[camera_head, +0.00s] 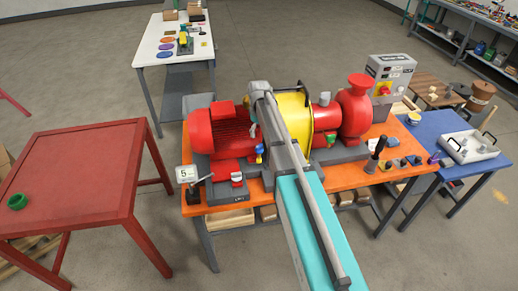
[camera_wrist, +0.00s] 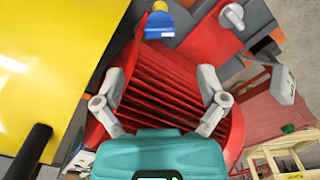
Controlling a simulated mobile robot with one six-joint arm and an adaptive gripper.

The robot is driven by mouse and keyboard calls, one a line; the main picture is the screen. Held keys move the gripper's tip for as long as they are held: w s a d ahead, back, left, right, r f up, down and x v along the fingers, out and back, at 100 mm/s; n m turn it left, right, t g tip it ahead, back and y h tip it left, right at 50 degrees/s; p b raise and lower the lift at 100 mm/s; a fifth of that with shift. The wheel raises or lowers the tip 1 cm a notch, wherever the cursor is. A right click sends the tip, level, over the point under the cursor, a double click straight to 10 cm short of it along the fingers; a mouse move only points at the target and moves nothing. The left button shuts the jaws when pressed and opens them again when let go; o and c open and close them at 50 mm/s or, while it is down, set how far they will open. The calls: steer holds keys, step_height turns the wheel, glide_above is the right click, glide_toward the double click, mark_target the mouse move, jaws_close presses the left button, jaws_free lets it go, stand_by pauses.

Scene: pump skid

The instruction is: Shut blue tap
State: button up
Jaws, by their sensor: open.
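The blue tap (camera_head: 259,149) is a small blue piece with a bit of yellow, low in front of the red motor (camera_head: 228,128) and just left of my arm. In the wrist view, a blue piece with a brass-coloured top, likely this tap (camera_wrist: 159,24), shows at the top middle, beyond the motor's red fins (camera_wrist: 165,85). My gripper (camera_wrist: 160,74) is open and empty, its two fingers spread over the fins. It is apart from the blue piece. In the head view my arm hides the gripper. The tap's handle angle is too small to read.
The yellow guard (camera_head: 292,112) stands right of the motor and fills the wrist view's left side (camera_wrist: 50,60). A white box marked 5 (camera_head: 187,174) stands at the orange bench's (camera_head: 345,178) left end.

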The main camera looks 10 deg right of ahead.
mark_target(259, 145)
steer(key=shift+f+b, duration=3.6)
steer(key=shift+f, duration=0.35)
steer(key=c, duration=1.2)
steer(key=shift+o, duration=0.2)
